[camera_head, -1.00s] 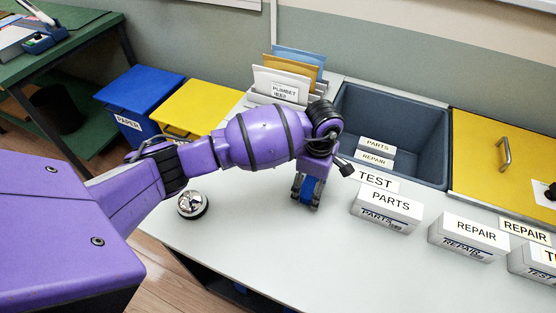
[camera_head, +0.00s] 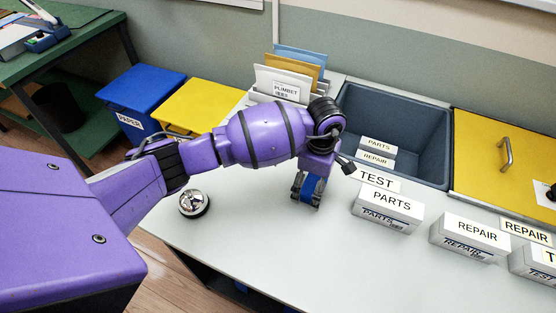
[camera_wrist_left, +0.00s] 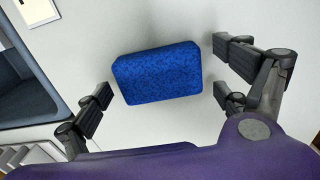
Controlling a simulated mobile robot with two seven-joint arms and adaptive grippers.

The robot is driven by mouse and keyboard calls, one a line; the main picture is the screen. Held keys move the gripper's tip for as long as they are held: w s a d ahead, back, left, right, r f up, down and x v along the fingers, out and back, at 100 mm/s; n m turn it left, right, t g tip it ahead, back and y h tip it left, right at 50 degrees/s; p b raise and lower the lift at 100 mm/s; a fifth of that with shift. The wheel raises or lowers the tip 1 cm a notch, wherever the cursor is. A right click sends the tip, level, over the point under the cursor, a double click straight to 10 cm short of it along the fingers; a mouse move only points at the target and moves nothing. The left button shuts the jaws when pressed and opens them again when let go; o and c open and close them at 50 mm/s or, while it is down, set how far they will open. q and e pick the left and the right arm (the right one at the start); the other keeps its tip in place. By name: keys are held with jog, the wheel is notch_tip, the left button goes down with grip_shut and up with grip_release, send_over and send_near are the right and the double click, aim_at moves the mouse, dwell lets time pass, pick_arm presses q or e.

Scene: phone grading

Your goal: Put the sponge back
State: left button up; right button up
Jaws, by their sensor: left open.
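The blue sponge (camera_wrist_left: 158,74) lies on the light grey counter in the left wrist view, between the spread fingers of my left gripper (camera_wrist_left: 165,85). The fingers stand apart on both sides of it and do not touch it. In the head view my left gripper (camera_head: 306,190) points down at the counter, and a bit of the blue sponge (camera_head: 311,186) shows between its fingers. My right gripper is in neither view.
A silver bell (camera_head: 193,202) stands left of the gripper. White boxes marked PARTS (camera_head: 388,208) and REPAIR (camera_head: 470,236) stand to the right. A grey sunken bin (camera_head: 420,125) and a file holder (camera_head: 283,82) are behind. The front of the counter (camera_head: 290,255) is clear.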

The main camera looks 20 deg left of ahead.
aim_at(314, 184)
pick_arm(q)
notch_tip(314, 184, up, 12)
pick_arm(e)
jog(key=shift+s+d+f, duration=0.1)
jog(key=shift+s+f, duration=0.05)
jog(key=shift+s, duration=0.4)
pick_arm(q)
jog(key=shift+w+f, duration=0.1)
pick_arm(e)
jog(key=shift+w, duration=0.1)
